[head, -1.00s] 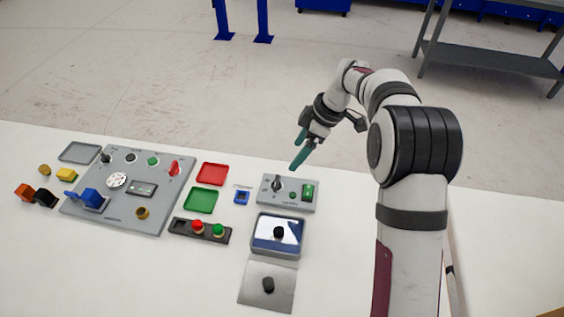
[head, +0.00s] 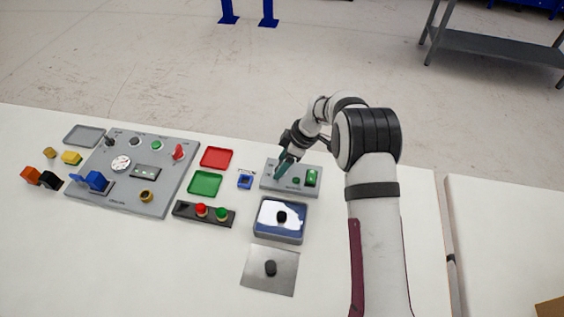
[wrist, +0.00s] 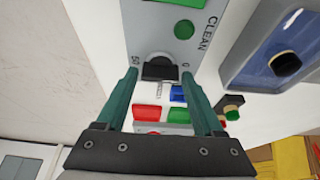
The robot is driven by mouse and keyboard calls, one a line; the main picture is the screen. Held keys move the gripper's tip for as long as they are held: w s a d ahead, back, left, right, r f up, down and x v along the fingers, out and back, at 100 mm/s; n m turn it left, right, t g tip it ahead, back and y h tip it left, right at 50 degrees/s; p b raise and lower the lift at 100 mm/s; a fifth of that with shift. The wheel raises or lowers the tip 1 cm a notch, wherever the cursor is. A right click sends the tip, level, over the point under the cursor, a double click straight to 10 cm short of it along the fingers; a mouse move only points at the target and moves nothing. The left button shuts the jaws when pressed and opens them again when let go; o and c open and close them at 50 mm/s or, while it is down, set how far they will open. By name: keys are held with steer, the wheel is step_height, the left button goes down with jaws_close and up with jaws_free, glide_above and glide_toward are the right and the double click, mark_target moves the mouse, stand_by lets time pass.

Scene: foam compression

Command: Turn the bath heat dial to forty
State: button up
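The dial (wrist: 160,70) is a black knob on a grey panel (head: 306,190), with the marks 50 and 0 on either side in the wrist view. My gripper (head: 281,170) is at the left part of this panel in the head view and hides the dial there. In the wrist view my gripper (wrist: 160,77) is open. Its two teal fingers stand on either side of the knob, with visible gaps. I cannot tell how deep the fingertips reach relative to the knob. The dial's pointer and the forty mark cannot be made out.
The same panel carries a green button (wrist: 183,29) by the word CLEAN and a green rocker (head: 312,177). Red (head: 216,157) and green (head: 205,183) trays and a larger control panel (head: 160,160) lie to the left.

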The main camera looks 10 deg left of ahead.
steer(key=c, duration=1)
steer(key=shift+m, duration=0.3)
steer(key=m+t, duration=0.1)
steer(key=m, duration=0.1)
steer(key=m+t, duration=0.1)
steer(key=m, duration=0.2)
steer(key=shift+s+m, duration=0.2)
steer(key=shift+m, duration=0.1)
steer(key=m+t+h, duration=0.1)
steer(key=m, duration=0.1)
steer(key=m+t+h, duration=0.1)
steer(key=m, duration=0.2)
steer(key=shift+s+a, duration=0.1)
steer(key=shift+a, duration=0.05)
steer(key=m+h, duration=0.1)
steer(key=m, duration=0.2)
steer(key=m+h, duration=0.1)
steer(key=m, duration=0.2)
steer(key=shift+a+m+t, duration=0.2)
steer(key=shift+m+t, duration=0.1)
steer(key=m+h, duration=0.1)
steer(key=m, duration=0.2)
steer(key=m+h, duration=0.1)
steer(key=m, duration=0.1)
steer(key=shift+a+m+g, duration=0.15)
steer(key=shift+m+g, duration=0.25)
steer(key=shift+h, duration=0.3)
